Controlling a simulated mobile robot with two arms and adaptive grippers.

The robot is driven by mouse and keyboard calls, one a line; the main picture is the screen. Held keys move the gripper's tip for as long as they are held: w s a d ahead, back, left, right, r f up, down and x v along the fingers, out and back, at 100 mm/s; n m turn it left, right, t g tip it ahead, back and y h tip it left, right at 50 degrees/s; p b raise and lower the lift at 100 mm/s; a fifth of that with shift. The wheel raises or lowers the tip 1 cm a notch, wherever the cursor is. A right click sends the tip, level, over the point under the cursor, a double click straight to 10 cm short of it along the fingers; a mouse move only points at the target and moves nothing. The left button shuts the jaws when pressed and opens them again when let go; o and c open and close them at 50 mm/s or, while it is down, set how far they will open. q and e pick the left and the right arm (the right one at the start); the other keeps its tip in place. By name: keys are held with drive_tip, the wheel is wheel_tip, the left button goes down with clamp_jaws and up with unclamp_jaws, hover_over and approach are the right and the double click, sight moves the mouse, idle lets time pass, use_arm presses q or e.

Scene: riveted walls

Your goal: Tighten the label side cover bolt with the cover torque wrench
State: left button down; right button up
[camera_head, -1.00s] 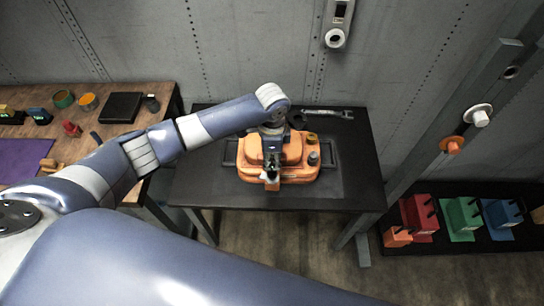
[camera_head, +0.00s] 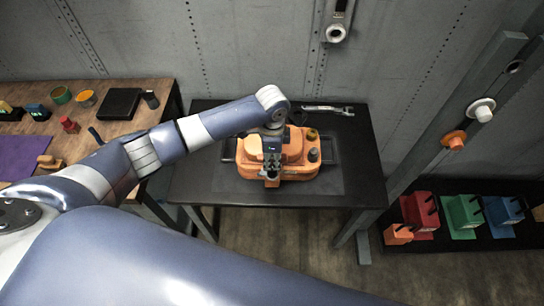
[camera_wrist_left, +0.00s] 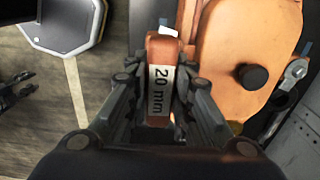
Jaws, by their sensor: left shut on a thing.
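An orange housing (camera_head: 310,172) with a raised cover sits on the black table. A black round knob or bolt head (camera_wrist_left: 252,77) and a silver lug (camera_wrist_left: 294,72) show on it in the left wrist view. My left gripper (camera_head: 271,166) is over the housing's front middle; in the left wrist view (camera_wrist_left: 162,85) it is shut on an orange handle marked "20 mm" (camera_wrist_left: 160,52). The handle stands beside the housing in that view; its working end and any bolt under it are hidden. A dark clawed shape (camera_wrist_left: 17,92) at the left edge may be my right gripper.
A silver wrench (camera_head: 328,110) lies at the back of the black table (camera_head: 210,185). A wooden bench (camera_head: 95,125) with small items stands left. A post with round fittings (camera_head: 480,112) rises at right.

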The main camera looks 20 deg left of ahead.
idle(0.6)
use_arm(q)
drive_tip(key=shift+m+p, duration=0.3)
drive_tip(key=shift+m, duration=0.9)
drive_tip(key=shift+f+m, duration=0.1)
drive_tip(key=shift+m, duration=1.1)
